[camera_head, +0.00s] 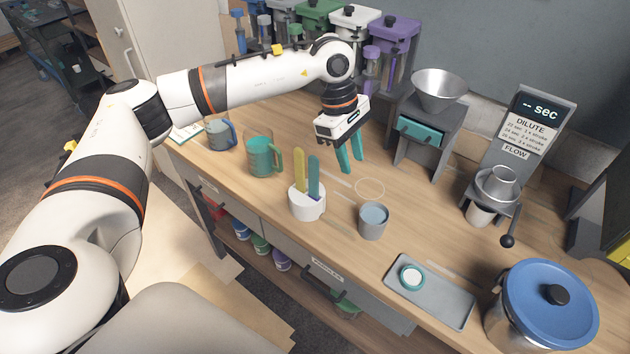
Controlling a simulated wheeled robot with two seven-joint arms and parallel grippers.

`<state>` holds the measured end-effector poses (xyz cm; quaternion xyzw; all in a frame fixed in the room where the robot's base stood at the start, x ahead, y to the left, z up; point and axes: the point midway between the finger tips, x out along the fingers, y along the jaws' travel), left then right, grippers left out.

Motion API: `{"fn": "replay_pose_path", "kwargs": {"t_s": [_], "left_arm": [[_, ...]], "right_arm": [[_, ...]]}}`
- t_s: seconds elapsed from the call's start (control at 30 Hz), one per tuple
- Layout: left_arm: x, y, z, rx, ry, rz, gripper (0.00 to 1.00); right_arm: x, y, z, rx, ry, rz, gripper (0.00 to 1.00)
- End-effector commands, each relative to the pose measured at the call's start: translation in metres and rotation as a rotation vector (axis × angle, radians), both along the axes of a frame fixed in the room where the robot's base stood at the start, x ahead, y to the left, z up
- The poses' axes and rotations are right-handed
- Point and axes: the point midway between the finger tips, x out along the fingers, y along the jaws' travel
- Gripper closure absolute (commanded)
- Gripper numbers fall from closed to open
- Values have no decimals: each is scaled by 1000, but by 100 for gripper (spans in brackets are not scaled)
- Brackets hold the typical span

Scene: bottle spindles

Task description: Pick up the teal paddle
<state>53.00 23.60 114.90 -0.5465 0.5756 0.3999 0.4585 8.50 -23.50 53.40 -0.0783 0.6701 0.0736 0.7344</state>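The teal paddle (314,176) stands upright in a white round holder (307,205) near the middle of the bench. A yellow paddle (299,168) stands beside it on the left in the same holder. My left gripper (350,160) points down behind and to the right of the paddles, apart from them. Its two teal fingers are spread with a gap between them, and I see nothing in the gap. My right gripper is out of view.
A grey cup (373,221) stands right of the holder, and a teal mug (263,154) and blue-grey mug (221,134) stand to its left. A funnel stand (436,130) is behind. A grey tray (430,292) and blue-lidded pot (545,308) sit at front right.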

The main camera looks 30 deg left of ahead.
Motion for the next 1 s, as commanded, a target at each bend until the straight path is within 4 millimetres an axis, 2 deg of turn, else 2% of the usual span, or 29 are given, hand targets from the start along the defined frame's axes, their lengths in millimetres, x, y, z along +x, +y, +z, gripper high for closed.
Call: {"fn": "replay_pose_path", "kwargs": {"t_s": [0.03,0.1,0.2,0.33,0.6,0.77,1.0], "left_arm": [[2,28,11,93,-4,4,65],[2,56,20,186,5,7,65],[0,76,25,255,18,10,65],[-2,81,14,272,26,10,65],[-1,80,-30,268,24,10,65],[-1,80,-41,267,22,9,65],[-2,89,-69,268,24,11,65]], "right_arm": [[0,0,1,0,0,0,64],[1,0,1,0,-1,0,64],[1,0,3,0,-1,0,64],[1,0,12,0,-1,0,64],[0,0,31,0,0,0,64],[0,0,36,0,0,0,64],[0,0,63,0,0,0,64]]}}
